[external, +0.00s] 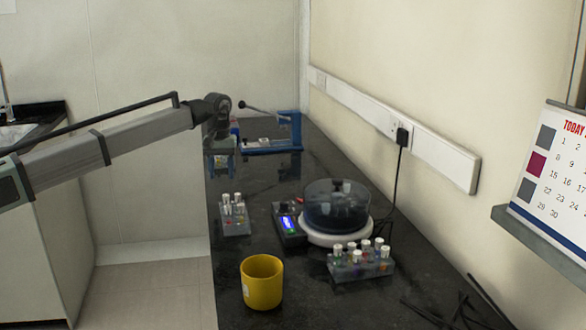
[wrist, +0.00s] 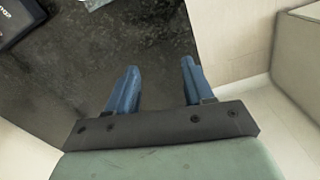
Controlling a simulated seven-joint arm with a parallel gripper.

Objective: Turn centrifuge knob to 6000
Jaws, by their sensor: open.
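The centrifuge (external: 338,236) has a round white base and a clear dark-tinted lid, and stands on the black bench. Its small dark control box (external: 291,229) with a lit blue display is at its left. The knob seems to be on the box's far end, too small to read. My gripper (wrist: 160,67) has two blue fingers, spread apart with nothing between them, over the bench near its edge. In the external view my arm reaches in from the left and ends beyond and left of the control box, not touching it.
A yellow mug (external: 262,284) stands in front. Tube racks stand left (external: 236,224) and right (external: 362,266) of the control box. A blue apparatus (external: 270,148) is at the back. A dark lettered object (wrist: 18,22) shows in the wrist view. A black cable (external: 401,165) hangs by the wall.

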